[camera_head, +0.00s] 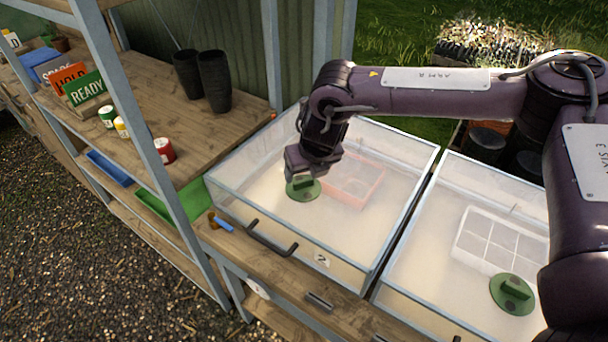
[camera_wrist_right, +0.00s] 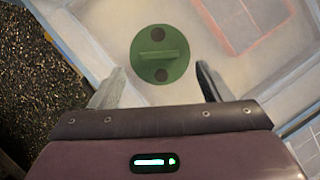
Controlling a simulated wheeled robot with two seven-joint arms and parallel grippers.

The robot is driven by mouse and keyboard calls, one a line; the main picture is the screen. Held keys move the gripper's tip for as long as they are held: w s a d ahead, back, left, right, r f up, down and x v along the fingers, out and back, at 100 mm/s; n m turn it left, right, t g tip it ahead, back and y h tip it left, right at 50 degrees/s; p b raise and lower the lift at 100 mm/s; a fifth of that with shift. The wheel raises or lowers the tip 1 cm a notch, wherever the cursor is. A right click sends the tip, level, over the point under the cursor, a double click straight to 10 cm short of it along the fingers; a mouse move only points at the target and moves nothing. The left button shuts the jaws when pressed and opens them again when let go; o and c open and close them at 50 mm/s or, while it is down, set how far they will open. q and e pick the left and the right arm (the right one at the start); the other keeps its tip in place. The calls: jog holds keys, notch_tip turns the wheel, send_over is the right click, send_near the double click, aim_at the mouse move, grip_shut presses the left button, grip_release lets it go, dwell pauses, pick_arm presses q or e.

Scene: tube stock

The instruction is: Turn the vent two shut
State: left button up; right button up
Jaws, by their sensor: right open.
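The vent on the case marked 2 is a round green disc (camera_head: 303,189) with a raised bar handle and dark holes, set in the clear lid. It also shows in the right wrist view (camera_wrist_right: 160,55), where its bar lies nearly crosswise and two dark holes show, one above and one below the bar. My right gripper (camera_head: 308,176) is over this vent in the head view. In the right wrist view its two fingers (camera_wrist_right: 158,88) are apart and empty, with the vent beyond the tips. I cannot tell the exact gap to the bar. My left gripper is not in view.
A second clear-lidded case (camera_head: 400,290) with another green vent (camera_head: 512,294) stands at the right. A black handle (camera_head: 271,239) sits on the front of case 2. A wooden shelf (camera_head: 150,90) with pots, cans and signs stands at the left.

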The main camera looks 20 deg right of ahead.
aim_at(304, 181)
jog(key=p+x, duration=0.1)
jog(key=x, duration=0.4)
jog(key=shift+f, duration=0.15)
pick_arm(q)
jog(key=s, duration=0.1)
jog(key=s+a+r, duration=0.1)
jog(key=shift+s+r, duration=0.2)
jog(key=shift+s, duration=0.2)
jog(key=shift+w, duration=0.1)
pick_arm(e)
jog(key=c, duration=1)
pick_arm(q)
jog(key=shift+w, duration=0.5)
